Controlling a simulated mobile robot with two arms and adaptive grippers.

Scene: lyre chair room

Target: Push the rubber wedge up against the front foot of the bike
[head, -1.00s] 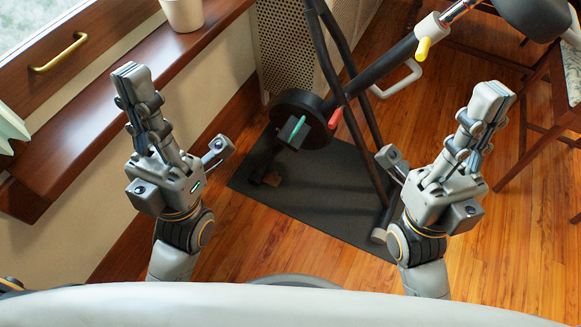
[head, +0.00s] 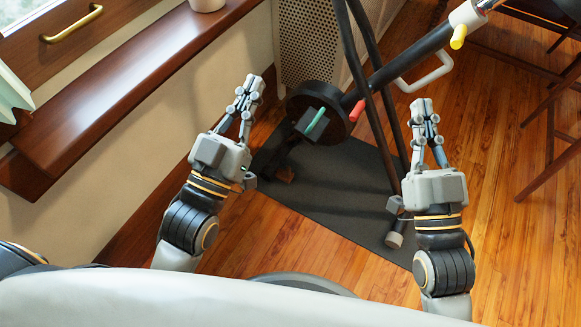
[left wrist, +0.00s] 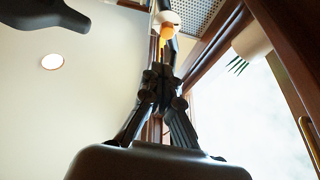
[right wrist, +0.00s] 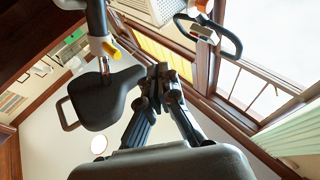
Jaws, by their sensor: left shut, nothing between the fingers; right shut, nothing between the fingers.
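The exercise bike stands on a dark mat (head: 325,195), with its round black flywheel housing (head: 338,117) at the middle. A small brown block (head: 285,174), perhaps the rubber wedge, lies on the mat's left part, beside a dark part of the bike that may be the front foot. It is too small and dark to tell whether they touch. Another foot end with a pale cap (head: 394,240) shows beside my right gripper. My left gripper (head: 254,82) is shut and empty, raised left of the bike. My right gripper (head: 421,105) is shut and empty, raised right of the bike frame.
A wooden window ledge (head: 130,100) and wall run along the left, with a pale cup at the top. A perforated panel (head: 305,45) stands behind the bike. Wooden chair legs (head: 550,130) are at the right. Wood floor (head: 510,240) is clear at the lower right.

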